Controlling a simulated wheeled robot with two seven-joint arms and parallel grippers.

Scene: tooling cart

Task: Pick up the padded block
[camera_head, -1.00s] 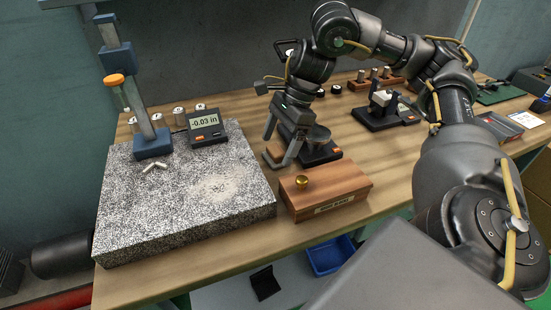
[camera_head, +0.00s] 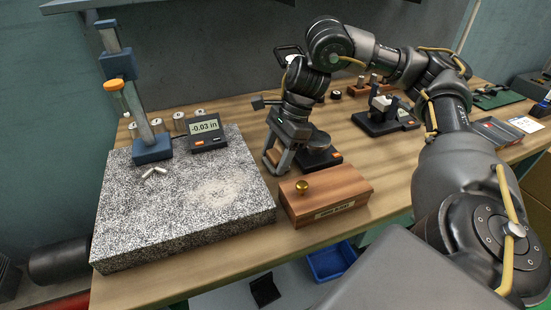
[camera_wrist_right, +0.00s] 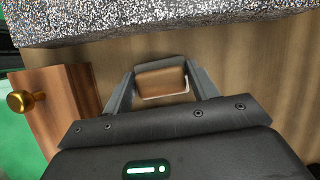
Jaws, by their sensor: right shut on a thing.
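The padded block is a small brown block with a pale lower edge. In the right wrist view the padded block (camera_wrist_right: 162,80) sits between the two fingertips of my right gripper (camera_wrist_right: 162,72), which is shut on it. In the head view my right gripper (camera_head: 277,162) points down at the wooden bench, behind the wooden box, and the brown block (camera_head: 279,155) shows partly between its fingers. I cannot tell whether the block is clear of the bench. My left gripper is not in view.
A speckled granite plate (camera_head: 130,225) with a gauge stand (camera_head: 150,148) lies left of the gripper. A wooden box (camera_head: 325,192) with a brass knob stands close in front. A black round-topped device (camera_head: 318,157) is just right. Several metal cylinders stand behind the plate.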

